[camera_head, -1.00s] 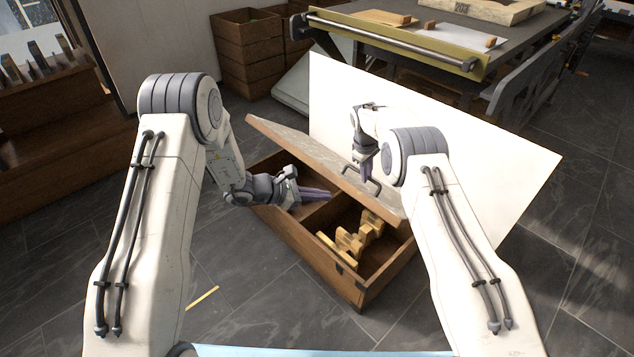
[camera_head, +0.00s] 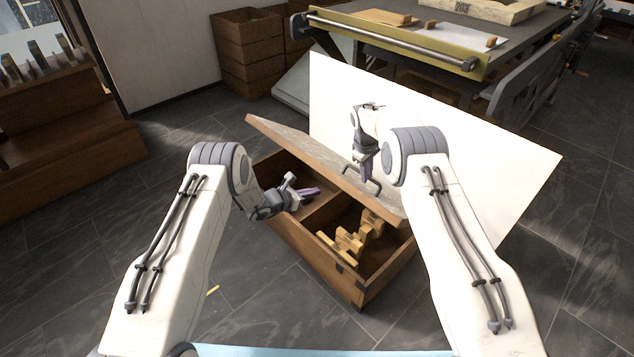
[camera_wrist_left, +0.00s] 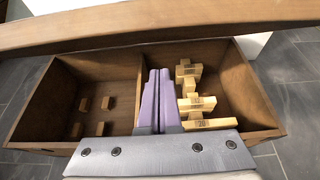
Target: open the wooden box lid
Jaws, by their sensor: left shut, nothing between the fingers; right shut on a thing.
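The wooden box (camera_head: 303,243) stands on the floor with its lid (camera_head: 300,152) raised at a slant. The lid's edge (camera_wrist_left: 165,27) crosses the top of the left wrist view. My right gripper (camera_head: 366,172) is shut on the metal handle (camera_head: 374,188) on the lid. My left gripper (camera_head: 313,192) is shut and empty over the box opening, under the raised lid. In the left wrist view its purple fingers (camera_wrist_left: 159,100) are together near the box's divider (camera_wrist_left: 138,92). The lid's hinge side is not clearly visible.
Stacked wooden blocks (camera_head: 350,242) lie in the right compartment; several small blocks (camera_wrist_left: 101,128) sit in the left one. A white panel (camera_head: 480,160) stands behind the box. A work table (camera_head: 490,30) and brown crates (camera_head: 250,50) are further back.

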